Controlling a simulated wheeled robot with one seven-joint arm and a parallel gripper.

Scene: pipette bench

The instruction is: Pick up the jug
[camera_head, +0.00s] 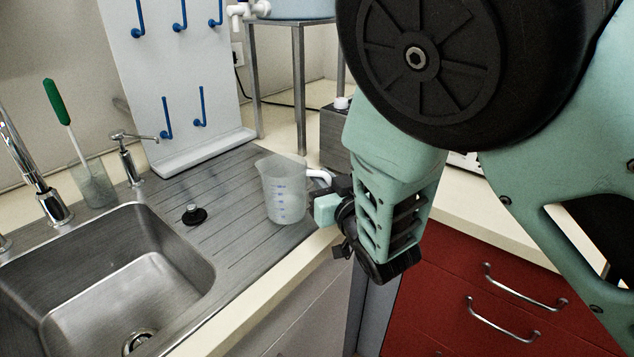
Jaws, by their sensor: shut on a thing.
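The jug (284,190) is a clear, frosted plastic measuring jug with blue markings. It is upright at the right end of the grooved drainboard, near the counter's front edge. Its white handle (320,176) points right, toward my arm. My gripper (322,194) comes in from the right and is shut on the jug at its handle side. My wrist and the gripper body partly hide the handle and the fingertips. I cannot tell whether the jug's base touches the drainboard.
A steel sink (120,270) with a tap (40,185) lies at the left. A black plug (194,214) lies on the drainboard (235,205). A beaker with a green-handled brush (58,102) stands behind the sink. A white peg rack (175,80) stands at the back. Red drawers (500,280) are below right.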

